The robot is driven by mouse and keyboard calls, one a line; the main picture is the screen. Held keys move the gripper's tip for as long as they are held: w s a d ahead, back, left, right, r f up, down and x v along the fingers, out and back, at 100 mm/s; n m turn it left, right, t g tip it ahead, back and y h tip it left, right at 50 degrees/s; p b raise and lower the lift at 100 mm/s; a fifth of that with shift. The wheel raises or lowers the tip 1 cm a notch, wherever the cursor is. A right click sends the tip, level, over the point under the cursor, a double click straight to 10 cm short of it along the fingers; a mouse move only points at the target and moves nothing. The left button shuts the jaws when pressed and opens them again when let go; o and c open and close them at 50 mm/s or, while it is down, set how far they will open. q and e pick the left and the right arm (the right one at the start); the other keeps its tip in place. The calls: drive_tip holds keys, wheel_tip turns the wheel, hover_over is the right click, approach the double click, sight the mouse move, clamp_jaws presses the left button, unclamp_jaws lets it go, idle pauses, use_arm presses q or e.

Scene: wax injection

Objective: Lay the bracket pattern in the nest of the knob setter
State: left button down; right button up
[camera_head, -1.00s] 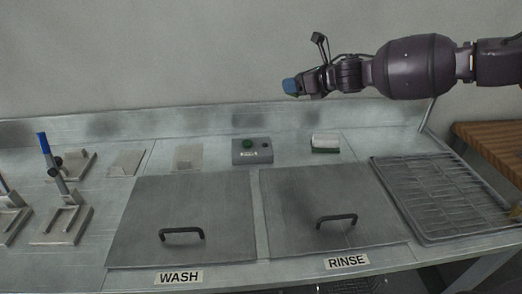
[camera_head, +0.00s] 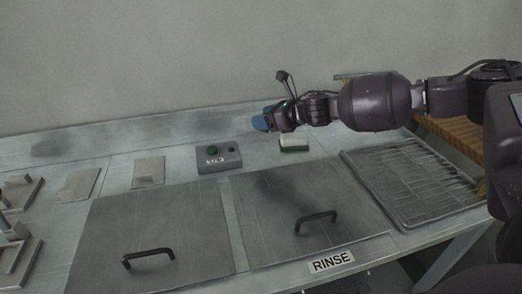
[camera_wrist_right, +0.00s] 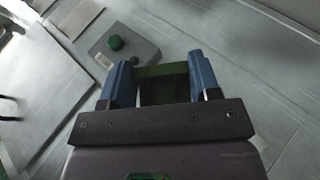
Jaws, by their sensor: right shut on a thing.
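My right gripper (camera_head: 264,123) is above the back of the bench, left of the white and green block. In the right wrist view its two blue fingers (camera_wrist_right: 161,82) are shut on a dark green piece, which I take for the bracket pattern (camera_wrist_right: 162,71). It spans the gap between the fingers; its full shape is partly hidden. In the head view the piece cannot be made out. Two grey fixtures, one at the back left (camera_head: 22,196) and one in front of it (camera_head: 26,262), are cut by the left edge. I cannot tell which is the knob setter. My left gripper is not in view.
Flat plates (camera_head: 149,172) lie left of a grey box (camera_head: 219,159) with a green button. Two lidded tanks with black handles fill the front, one lid (camera_head: 305,205) above the RINSE label. A wire rack (camera_head: 412,183) is at right. A white and green block (camera_head: 294,144) lies behind.

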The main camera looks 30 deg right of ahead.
hover_over(264, 156)
wheel_tip(264, 156, down, 6)
drive_tip(key=shift+b, duration=0.45)
wheel_tip(264, 156, down, 4)
drive_tip(key=shift+f+b, duration=0.15)
drive_tip(key=shift+b, duration=0.2)
drive_tip(key=shift+d+f, duration=0.1)
drive_tip(key=shift+f, duration=0.1)
drive_tip(key=shift+r, duration=0.1)
drive_tip(key=shift+f, duration=0.2)
drive_tip(key=o, duration=0.6)
drive_tip(key=shift+r, duration=0.1)
